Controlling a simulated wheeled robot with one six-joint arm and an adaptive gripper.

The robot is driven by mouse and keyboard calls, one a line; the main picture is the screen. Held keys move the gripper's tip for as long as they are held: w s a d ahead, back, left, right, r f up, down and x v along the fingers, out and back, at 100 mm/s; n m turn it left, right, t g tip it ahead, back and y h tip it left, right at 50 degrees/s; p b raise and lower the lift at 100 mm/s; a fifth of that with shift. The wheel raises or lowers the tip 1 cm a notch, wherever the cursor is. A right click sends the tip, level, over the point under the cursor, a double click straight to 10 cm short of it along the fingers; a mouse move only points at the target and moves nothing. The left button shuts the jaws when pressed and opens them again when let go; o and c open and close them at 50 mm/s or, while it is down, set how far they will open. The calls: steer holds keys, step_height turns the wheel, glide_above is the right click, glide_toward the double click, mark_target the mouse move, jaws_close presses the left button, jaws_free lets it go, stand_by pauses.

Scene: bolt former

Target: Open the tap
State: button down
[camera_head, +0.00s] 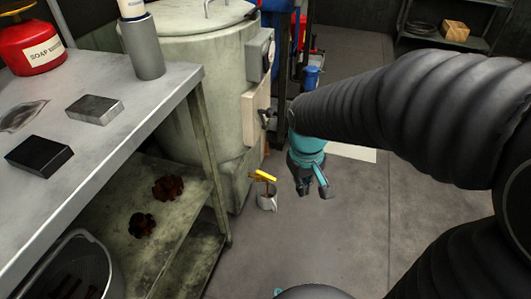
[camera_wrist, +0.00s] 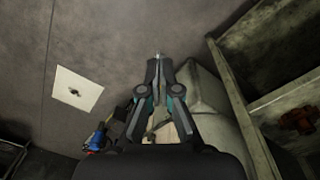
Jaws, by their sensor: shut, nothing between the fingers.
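The tap has a yellow lever handle (camera_head: 264,176) and sits low at the front of the pale green tank (camera_head: 185,60). A small grey cup (camera_head: 267,202) is just below the handle, and the spout is too small to make out. My gripper (camera_head: 312,190) is to the right of the tap, apart from it, with its fingers pointing down. In the wrist view my gripper (camera_wrist: 158,62) is shut and empty, with the fingertips together over the floor. The tank (camera_wrist: 205,88) shows behind the fingers there. The tap cannot be made out clearly in that view.
A metal workbench (camera_head: 130,115) with a lower shelf stands at the left. A box with a dark knob (camera_head: 265,115) juts from the tank above the tap. A white floor sheet (camera_head: 352,153) lies behind my gripper. The floor (camera_head: 350,225) in front is clear.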

steer(key=w+a+f+n+g+h, duration=0.1)
steer(key=w+a+f+n, duration=0.1)
steer(key=w+f+n, duration=0.3)
steer(key=w+a+f+n, duration=0.1)
steer(key=w+a+f, duration=0.2)
steer(key=f, duration=0.3)
steer(key=n+t+b, duration=0.1)
steer(key=n+t, duration=0.2)
steer(key=n, duration=1.6)
glide_toward(266, 177)
steer(key=s+a+r, duration=0.2)
steer(key=s, duration=0.4)
steer(key=w+d+f+b, duration=0.1)
steer(key=w+d+f, duration=0.2)
steer(key=f, duration=0.7)
steer(key=shift+w+d+b, duration=0.2)
steer(key=shift+w+b, duration=0.1)
steer(key=shift+w, duration=1.05)
steer(key=shift+a+r, duration=0.1)
